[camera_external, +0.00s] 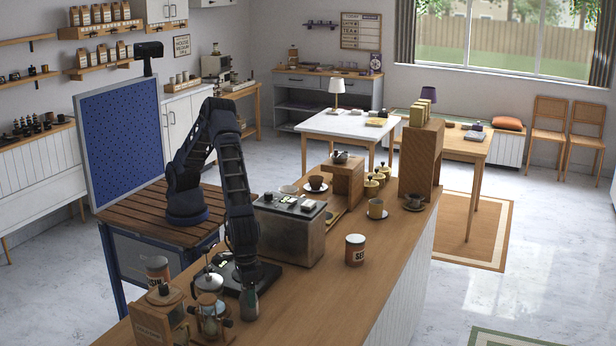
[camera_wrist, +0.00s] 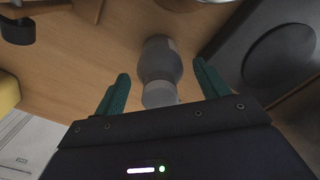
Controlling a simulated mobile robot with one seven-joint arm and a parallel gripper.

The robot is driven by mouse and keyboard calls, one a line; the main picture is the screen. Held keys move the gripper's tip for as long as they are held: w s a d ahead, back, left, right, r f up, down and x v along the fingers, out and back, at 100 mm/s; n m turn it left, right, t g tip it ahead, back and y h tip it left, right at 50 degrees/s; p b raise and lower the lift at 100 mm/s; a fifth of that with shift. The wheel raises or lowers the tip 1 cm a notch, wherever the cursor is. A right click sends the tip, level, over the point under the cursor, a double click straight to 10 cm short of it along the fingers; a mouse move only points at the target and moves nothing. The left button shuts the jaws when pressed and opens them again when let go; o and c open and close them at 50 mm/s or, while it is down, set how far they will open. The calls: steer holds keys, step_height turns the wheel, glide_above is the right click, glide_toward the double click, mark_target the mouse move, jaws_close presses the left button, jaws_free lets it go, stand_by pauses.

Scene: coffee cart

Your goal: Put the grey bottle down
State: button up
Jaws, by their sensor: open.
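The grey bottle (camera_external: 249,304) stands on the wooden counter, near its left edge in the external view. My gripper (camera_external: 247,283) is right above it, pointing down, and hides its upper part. In the wrist view the bottle (camera_wrist: 160,62) lies between the two green fingers of my gripper (camera_wrist: 164,85), its narrower cap end towards the camera. The fingers are open, with a visible gap on each side of the bottle. The bottle looks upright; its base contact is not clearly visible.
A glass press (camera_external: 209,284) and a wooden box (camera_external: 158,318) stand close to the left of the bottle. A black flat device (camera_external: 266,272) and a metal machine (camera_external: 290,232) are behind it. A labelled can (camera_external: 355,250) stands to the right. The front counter is clear.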

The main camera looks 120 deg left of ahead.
step_height(320, 180, up, 11)
steer(key=shift+f, duration=0.1)
steer(key=shift+a+r, duration=0.2)
steer(key=shift+r, duration=0.4)
steer(key=s+a+r+m+t, duration=0.15)
steer(key=s+a+r, duration=0.35)
steer(key=a, duration=0.5)
steer(key=s+a+r+m, duration=0.2)
steer(key=s+a+r, duration=0.2)
steer(key=a+r, duration=0.5)
steer(key=s+a+r+m+t, duration=0.1)
steer(key=s+a+r, duration=0.3)
steer(key=a, duration=0.8)
steer(key=s+a+m, duration=0.2)
steer(key=s+a, duration=1.1)
steer(key=s+a+f+m+t, duration=0.1)
steer(key=s+a, duration=0.3)
steer(key=s, duration=0.4)
steer(key=s+a+f+m+t, duration=0.1)
steer(key=s+a+f, duration=0.3)
steer(key=s, duration=0.4)
steer(key=shift+a+f, duration=0.3)
steer(key=shift+a, duration=0.05)
